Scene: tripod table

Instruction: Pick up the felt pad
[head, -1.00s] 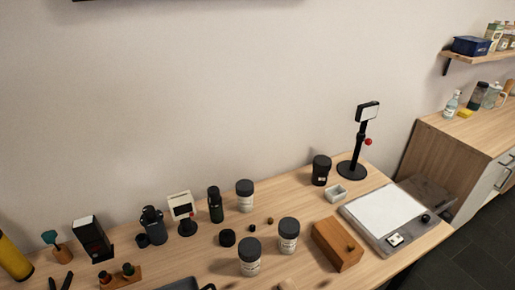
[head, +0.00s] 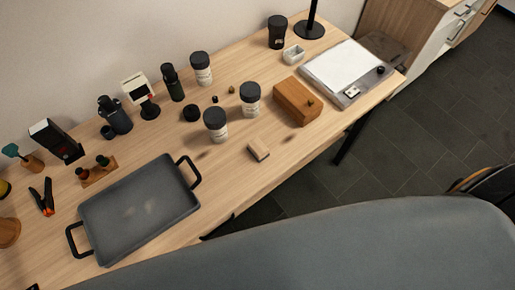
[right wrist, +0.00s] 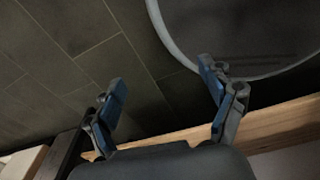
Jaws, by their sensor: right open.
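A small beige block with a darker side (head: 258,149) lies on the table near its front edge in the head view. It may be the felt pad, but I cannot tell for sure. My right gripper (right wrist: 162,80) shows only in the right wrist view. Its two blue-tipped fingers are spread apart with nothing between them. Dark floor lies behind the fingers, and a wooden edge (right wrist: 262,122) is close by. The pad does not show in the right wrist view. My left gripper is in neither view.
A grey tray with black handles (head: 140,210) is left of the block. Labelled jars (head: 215,125) (head: 250,99) stand behind it. A wooden box (head: 297,101) and a white-topped panel (head: 350,70) are at the right. Bare table surrounds the block.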

